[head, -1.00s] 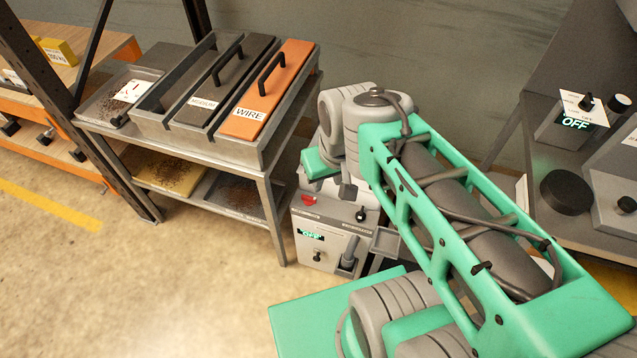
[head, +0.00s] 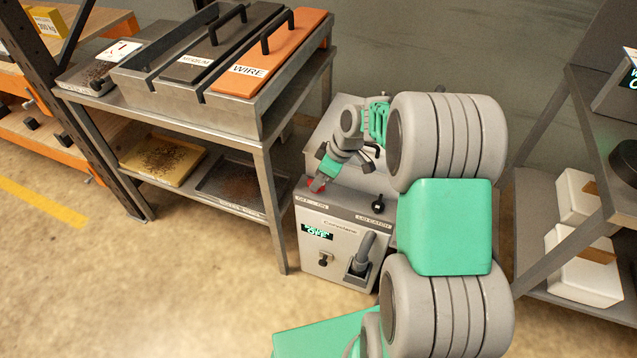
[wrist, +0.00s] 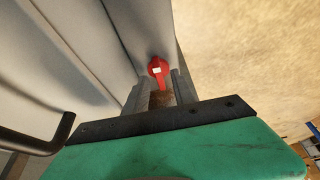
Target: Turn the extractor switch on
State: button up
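The extractor (head: 335,232) is a grey cabinet on the floor between the shelves. Its display (head: 317,232) reads OFF in green. Its red switch (head: 317,186) sits at the top left front edge, by a label that seems to read OFF and ON. My gripper (head: 318,183) reaches down at this switch and partly covers it in the head view. In the wrist view the red switch (wrist: 158,68) shows just beyond and between the two grey fingertips of my gripper (wrist: 158,84). The fingers are apart, with a gap around the switch; contact cannot be told.
A metal table (head: 262,150) with an orange WIRE lid (head: 275,55) stands close at left. A shelf with white boxes (head: 580,265) is at right. Open floor lies front left.

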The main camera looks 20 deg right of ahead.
jog(key=shift+w+a+f, duration=0.15)
jog(key=shift+f, duration=0.3)
grip_shut()
dwell(0.3)
